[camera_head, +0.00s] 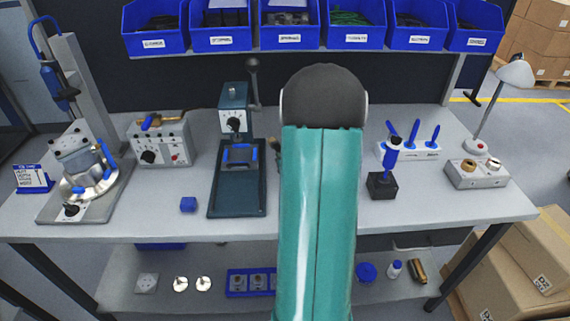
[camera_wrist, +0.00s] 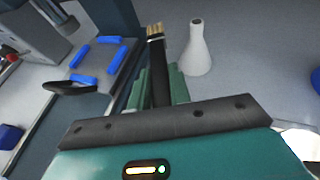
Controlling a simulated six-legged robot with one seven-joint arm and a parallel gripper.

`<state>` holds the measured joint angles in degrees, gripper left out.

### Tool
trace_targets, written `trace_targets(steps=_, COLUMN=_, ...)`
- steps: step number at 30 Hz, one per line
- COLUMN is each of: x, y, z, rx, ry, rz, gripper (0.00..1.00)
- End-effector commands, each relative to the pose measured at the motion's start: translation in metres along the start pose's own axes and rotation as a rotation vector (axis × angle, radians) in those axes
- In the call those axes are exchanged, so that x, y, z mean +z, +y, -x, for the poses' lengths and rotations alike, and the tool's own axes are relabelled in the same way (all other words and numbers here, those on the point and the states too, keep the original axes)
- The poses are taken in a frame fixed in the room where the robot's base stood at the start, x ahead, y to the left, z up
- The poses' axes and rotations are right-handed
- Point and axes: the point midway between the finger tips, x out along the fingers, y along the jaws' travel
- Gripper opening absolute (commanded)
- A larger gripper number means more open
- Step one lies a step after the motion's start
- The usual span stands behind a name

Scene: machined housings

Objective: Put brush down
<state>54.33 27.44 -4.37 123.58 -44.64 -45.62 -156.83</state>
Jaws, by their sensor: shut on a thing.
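In the wrist view, a brush (camera_wrist: 157,55) with a dark handle and tan bristle tip sits between the green fingers of my gripper (camera_wrist: 158,82). The gripper is shut on the brush. The bristle end points away from my gripper, over the grey bench. A white flask-shaped stand (camera_wrist: 197,48) with a dark opening at its top stands just right of the brush, apart from it in the picture. In the head view my arm covers the gripper and the white stand. I cannot tell how high the brush is above the bench.
A dark press (camera_head: 235,190) with a lever stands left of my arm; its blue-padded fixture (camera_wrist: 98,60) shows in the wrist view. A blue block (camera_head: 188,204) lies further left.

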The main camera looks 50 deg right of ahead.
Motion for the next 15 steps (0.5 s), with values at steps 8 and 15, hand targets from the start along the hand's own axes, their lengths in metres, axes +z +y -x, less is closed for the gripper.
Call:
trace_targets(steps=8, x=-0.02, y=-0.003, z=-0.017, rx=0.001, ry=0.004, rz=-0.002, gripper=0.0)
trace_targets(steps=15, x=-0.035, y=-0.003, z=-0.024, rx=0.0, ry=-0.001, rz=0.0, gripper=0.0)
